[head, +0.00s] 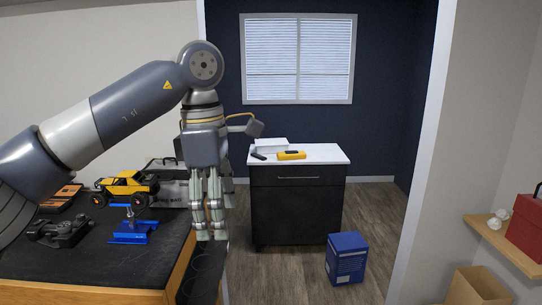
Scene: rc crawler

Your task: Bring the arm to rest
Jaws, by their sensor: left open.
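My left arm comes in from the left and bends down at the wrist. My left gripper (209,222) points downward at the right edge of the black-topped workbench (120,262). It is open, and I see nothing between its fingers. A yellow and black RC crawler (127,186) stands on the bench left of the gripper, apart from it. A blue stand or clamp (133,231) is on the bench in front of the crawler. My right gripper is not in view.
A dark cabinet (297,212) with a white top holds a yellow device (291,155). A blue box (346,258) stands on the floor. A red box (525,228) sits on a right shelf.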

